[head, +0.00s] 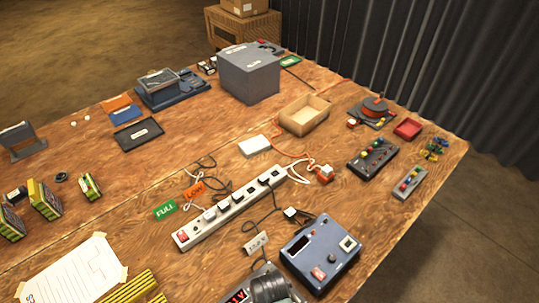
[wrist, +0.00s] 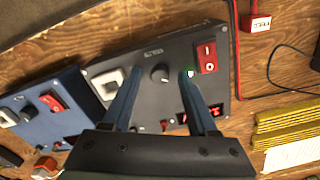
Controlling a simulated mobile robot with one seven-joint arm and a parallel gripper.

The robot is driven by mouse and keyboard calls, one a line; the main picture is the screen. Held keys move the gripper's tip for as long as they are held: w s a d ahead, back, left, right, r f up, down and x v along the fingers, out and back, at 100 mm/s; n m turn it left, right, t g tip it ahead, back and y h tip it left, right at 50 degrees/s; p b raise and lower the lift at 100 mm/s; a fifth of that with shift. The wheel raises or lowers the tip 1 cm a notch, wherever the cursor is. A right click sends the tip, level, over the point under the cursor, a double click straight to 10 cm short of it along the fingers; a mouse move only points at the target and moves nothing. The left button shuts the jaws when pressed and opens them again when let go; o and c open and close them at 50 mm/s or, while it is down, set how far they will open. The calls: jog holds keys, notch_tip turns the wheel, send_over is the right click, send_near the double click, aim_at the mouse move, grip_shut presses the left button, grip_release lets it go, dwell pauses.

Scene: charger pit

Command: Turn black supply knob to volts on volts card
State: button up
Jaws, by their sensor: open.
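The black supply (wrist: 185,50) lies below my gripper in the wrist view, its face carrying a red rocker switch, a green light, a white socket and a red display. Its round black knob (wrist: 160,73) has a pale pointer mark. My gripper (wrist: 162,71) is open, with one blue finger on each side of the knob; I cannot tell whether they touch it. In the head view my arm covers most of the black supply (head: 237,297), leaving its red display partly visible. A small white card (head: 257,243), likely the volts card, lies behind it; its writing is too small to read.
A blue supply (head: 320,255) with its own knob stands close beside the black one. A white power strip (head: 230,207) with cables lies behind. A taped paper sheet (head: 75,272) and yellow-black blocks (head: 130,288) lie to the left.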

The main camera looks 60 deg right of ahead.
grip_shut()
jog(key=shift+r+m+p, duration=0.1)
jog(key=shift+m+p, duration=0.2)
jog(key=shift+m, duration=0.1)
jog(key=shift+m+p, duration=0.6)
jog(key=shift+m, duration=0.3)
jog(key=m+p, duration=0.2)
jog(key=m, duration=0.2)
jog(key=shift+m, duration=0.3)
jog(key=m+p, duration=0.2)
jog(key=m, duration=0.4)
jog(key=shift+m, duration=0.4)
